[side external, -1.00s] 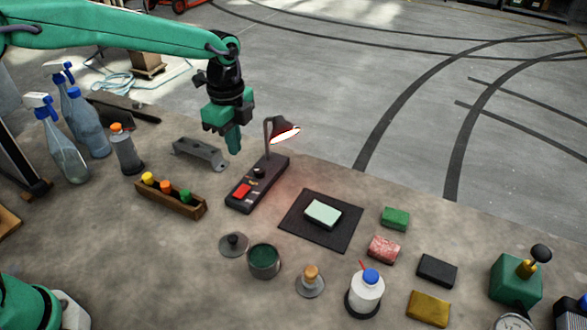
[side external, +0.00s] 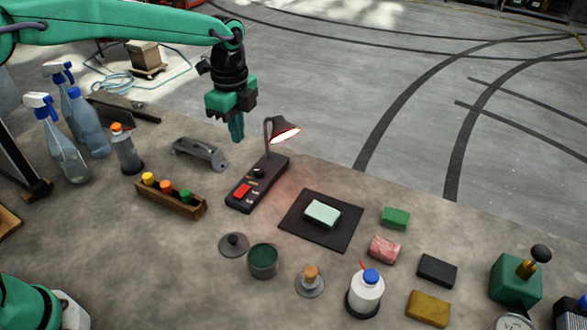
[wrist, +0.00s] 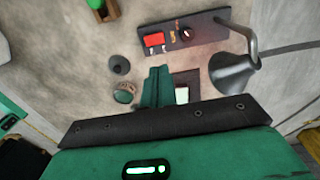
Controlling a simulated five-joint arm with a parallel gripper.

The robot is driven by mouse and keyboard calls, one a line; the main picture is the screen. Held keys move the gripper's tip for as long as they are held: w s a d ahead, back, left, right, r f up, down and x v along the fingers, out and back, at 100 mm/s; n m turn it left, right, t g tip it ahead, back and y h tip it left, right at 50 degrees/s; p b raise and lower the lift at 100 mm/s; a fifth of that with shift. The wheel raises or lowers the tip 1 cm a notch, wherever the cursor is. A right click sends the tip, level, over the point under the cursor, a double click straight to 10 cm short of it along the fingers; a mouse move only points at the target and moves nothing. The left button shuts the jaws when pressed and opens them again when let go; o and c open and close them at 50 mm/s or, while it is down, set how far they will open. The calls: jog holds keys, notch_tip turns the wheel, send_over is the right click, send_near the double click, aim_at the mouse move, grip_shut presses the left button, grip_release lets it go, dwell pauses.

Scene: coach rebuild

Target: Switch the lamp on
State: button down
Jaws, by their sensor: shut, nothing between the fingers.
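The desk lamp has a dark shade (side external: 279,131) on a bent stem at the far end of a black control base (side external: 250,194). The shade's underside looks bright white with a red rim, and a reddish tint lies on the bench beside it. The base carries a red switch (side external: 242,190), a black knob (side external: 258,173) and small toggles. My gripper (side external: 237,138) is shut and empty, in the air left of the shade and above the bench. The wrist view shows the shut fingers (wrist: 155,88), the red switch (wrist: 154,40), the knob (wrist: 186,33) and the shade (wrist: 232,72).
A metal bracket (side external: 200,153) and a wooden rack (side external: 170,200) of colored caps stand left of the base. A dark mat (side external: 335,238) with a pale block lies to the right. Spray bottles (side external: 62,150) stand far left. Bare bench lies in the front left.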

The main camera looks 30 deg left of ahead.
aim_at(245, 188)
jog(key=shift+f, duration=0.15)
notch_tip(245, 188, down, 14)
jog(key=shift+r, duration=0.1)
dwell(0.9)
dwell(0.5)
jog(key=shift+f, duration=0.2)
jog(key=shift+s+r, duration=0.25)
jog(key=shift+s, duration=0.4)
jog(key=shift+r, duration=0.15)
